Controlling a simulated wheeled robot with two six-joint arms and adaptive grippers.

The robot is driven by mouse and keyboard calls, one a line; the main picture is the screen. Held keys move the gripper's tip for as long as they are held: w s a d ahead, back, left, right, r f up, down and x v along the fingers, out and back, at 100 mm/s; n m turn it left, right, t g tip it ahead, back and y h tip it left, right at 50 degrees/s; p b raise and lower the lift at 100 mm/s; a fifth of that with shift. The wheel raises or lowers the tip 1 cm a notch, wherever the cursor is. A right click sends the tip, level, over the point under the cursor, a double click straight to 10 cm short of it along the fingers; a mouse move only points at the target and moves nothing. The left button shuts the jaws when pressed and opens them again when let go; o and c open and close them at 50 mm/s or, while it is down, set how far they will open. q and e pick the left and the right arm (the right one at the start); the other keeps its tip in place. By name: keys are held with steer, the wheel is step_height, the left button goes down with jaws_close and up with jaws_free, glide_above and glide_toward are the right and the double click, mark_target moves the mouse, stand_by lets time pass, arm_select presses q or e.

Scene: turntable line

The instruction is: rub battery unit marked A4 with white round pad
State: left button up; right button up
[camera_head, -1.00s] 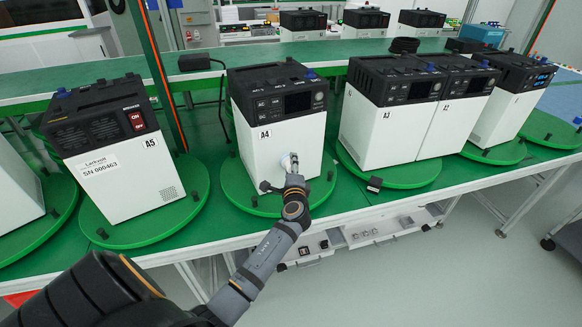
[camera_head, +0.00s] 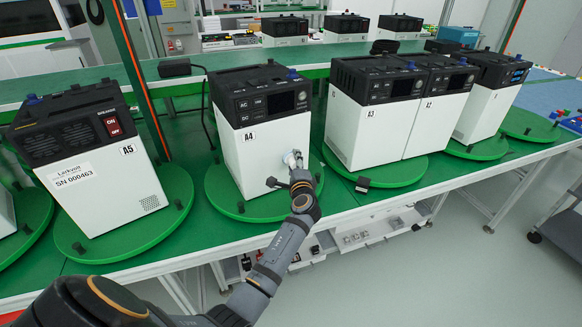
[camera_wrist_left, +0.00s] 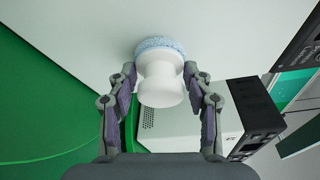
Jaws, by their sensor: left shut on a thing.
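The battery unit marked A4 (camera_head: 248,155) is a white box with a black top, standing on a green turntable (camera_head: 228,208). My left gripper (camera_head: 298,170) is in front of its white face, near the right edge. In the left wrist view the left gripper (camera_wrist_left: 161,97) is shut on the white round pad (camera_wrist_left: 161,82), by its white knob. The pad's pale blue fluffy side faces the unit's white wall (camera_wrist_left: 100,25) and appears to be against it. In the head view the pad (camera_head: 293,158) shows small and partly hidden. My right gripper is not in view.
Unit A5 (camera_head: 110,190) stands on its turntable to the left. Units A3 (camera_head: 360,130) and A2 (camera_head: 430,125) stand to the right. A small black block (camera_head: 362,184) lies by A3's turntable. A black cable (camera_head: 207,120) runs left of A4.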

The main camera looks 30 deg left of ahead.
arm_select(q)
steer(key=shift+w+d+b, duration=0.2)
steer(key=shift+w+b, duration=0.15)
steer(key=shift+b, duration=0.1)
steer(key=shift+w+d+b, duration=0.3)
steer(key=shift+w+b, duration=0.05)
steer(key=shift+w, duration=0.2)
steer(key=shift+w+d+b, duration=0.3)
steer(key=shift+w, duration=0.25)
steer(key=shift+s, duration=0.1)
